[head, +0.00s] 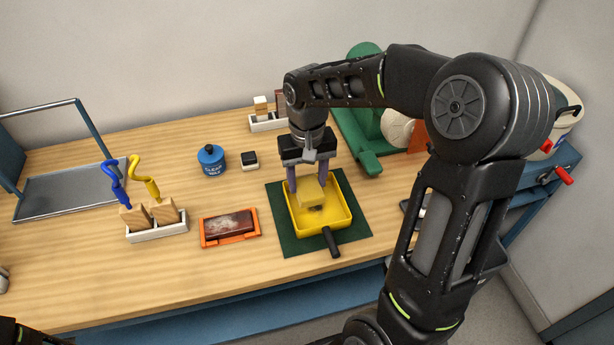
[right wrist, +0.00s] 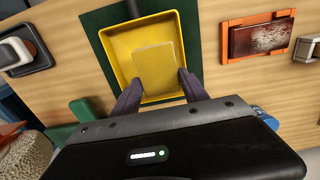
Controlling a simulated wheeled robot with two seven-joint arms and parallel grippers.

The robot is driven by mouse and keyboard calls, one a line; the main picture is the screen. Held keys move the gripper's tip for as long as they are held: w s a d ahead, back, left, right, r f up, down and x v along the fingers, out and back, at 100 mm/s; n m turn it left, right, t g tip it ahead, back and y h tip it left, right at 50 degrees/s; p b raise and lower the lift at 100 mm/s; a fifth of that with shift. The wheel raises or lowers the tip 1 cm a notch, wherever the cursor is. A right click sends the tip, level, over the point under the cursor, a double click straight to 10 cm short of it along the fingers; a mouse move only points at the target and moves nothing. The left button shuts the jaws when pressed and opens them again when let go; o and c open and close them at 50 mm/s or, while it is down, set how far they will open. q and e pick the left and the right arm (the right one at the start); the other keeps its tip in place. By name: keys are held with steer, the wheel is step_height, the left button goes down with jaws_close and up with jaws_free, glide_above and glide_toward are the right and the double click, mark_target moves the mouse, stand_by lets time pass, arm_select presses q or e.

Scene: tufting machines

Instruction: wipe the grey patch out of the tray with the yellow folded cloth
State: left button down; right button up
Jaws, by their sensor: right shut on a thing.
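The yellow tray (head: 338,228) with a black handle lies on a dark green mat (head: 284,243). It also shows in the right wrist view (right wrist: 117,44). My right gripper (head: 307,188) is over the tray, pointing down, and is shut on the yellow folded cloth (head: 311,191). The cloth also shows between the fingers in the right wrist view (right wrist: 155,68). A small grey patch (head: 316,208) shows on the tray floor at the cloth's near edge; the cloth may hide part of it. Whether the cloth touches the floor I cannot tell. The left gripper does not show.
An orange-framed dark plate (head: 230,227) lies left of the mat. A white holder (head: 157,232) with blue and yellow tools stands further left. A blue bottle (head: 211,160) and a black-and-white block (head: 250,160) stand behind. A green machine (head: 366,150) stands behind right.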

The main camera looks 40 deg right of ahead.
steer(key=shift+f+b, duration=1.1)
steer(key=shift+f, duration=0.75)
steer(key=shift+f+b, duration=0.75)
steer(key=shift+f, duration=0.25)
steer(key=shift+s+d+r, duration=0.1)
steer(key=shift+s+d, duration=0.2)
steer(key=shift+d, duration=0.55)
steer(key=shift+s+d+r, duration=0.1)
steer(key=shift+s+d, duration=0.2)
steer(key=shift+d, duration=0.55)
steer(key=shift+f, duration=0.1)
steer(key=shift+f, duration=0.15)
steer(key=shift+w+a, duration=0.3)
steer(key=shift+a, duration=0.55)
steer(key=shift+w+a, duration=0.3)
steer(key=shift+a, duration=0.55)
